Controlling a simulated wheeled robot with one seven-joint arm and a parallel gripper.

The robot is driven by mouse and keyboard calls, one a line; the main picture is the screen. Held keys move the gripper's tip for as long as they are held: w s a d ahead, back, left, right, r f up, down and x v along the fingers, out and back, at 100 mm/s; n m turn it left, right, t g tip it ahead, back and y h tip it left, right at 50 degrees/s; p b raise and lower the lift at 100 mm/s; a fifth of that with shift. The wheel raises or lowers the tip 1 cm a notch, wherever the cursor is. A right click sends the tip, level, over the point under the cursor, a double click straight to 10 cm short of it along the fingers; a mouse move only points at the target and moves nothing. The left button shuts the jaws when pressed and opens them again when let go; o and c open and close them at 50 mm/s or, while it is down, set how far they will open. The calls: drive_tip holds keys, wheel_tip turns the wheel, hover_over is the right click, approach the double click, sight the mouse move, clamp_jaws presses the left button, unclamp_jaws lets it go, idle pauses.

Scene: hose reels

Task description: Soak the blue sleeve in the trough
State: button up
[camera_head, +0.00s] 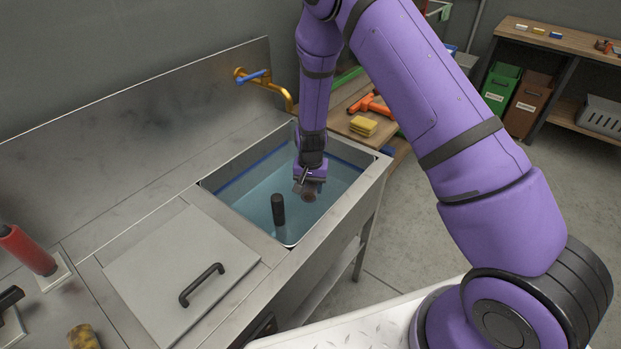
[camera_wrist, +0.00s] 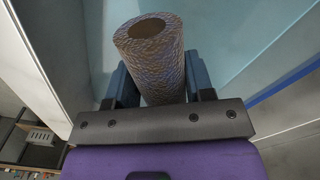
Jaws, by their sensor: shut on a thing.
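My gripper (camera_head: 308,185) points down inside the trough (camera_head: 222,203), a steel basin holding blue-tinted water (camera_head: 250,192). In the wrist view my gripper (camera_wrist: 159,82) is shut on a hollow, textured sleeve (camera_wrist: 150,58), with one finger on each side. The sleeve looks mottled brown and blue-grey, not plain blue. In the head view the sleeve (camera_head: 309,196) is a small brownish shape below the fingers, over or in the water. I cannot tell whether it touches the water.
A dark upright post (camera_head: 278,210) stands in the trough left of my gripper. A brass tap (camera_head: 282,92) with a blue handle is behind. A handled lid (camera_head: 180,265) covers the counter at left, near a red roller (camera_head: 27,250). A yellow sponge (camera_head: 363,126) lies beyond the trough.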

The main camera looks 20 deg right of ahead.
drive_tip(key=shift+f, duration=6.7)
drive_tip(key=shift+s+a, duration=0.2)
drive_tip(key=shift+a, duration=0.15)
drive_tip(key=shift+w+d, duration=0.1)
drive_tip(key=shift+d, duration=0.05)
drive_tip(key=shift+w+d, duration=0.15)
drive_tip(key=shift+d, duration=0.05)
drive_tip(key=shift+s+a, duration=0.25)
drive_tip(key=shift+a, duration=0.1)
drive_tip(key=shift+d, duration=0.1)
drive_tip(key=shift+w+d, duration=0.25)
drive_tip(key=shift+s+a, duration=0.15)
drive_tip(key=shift+a, duration=0.05)
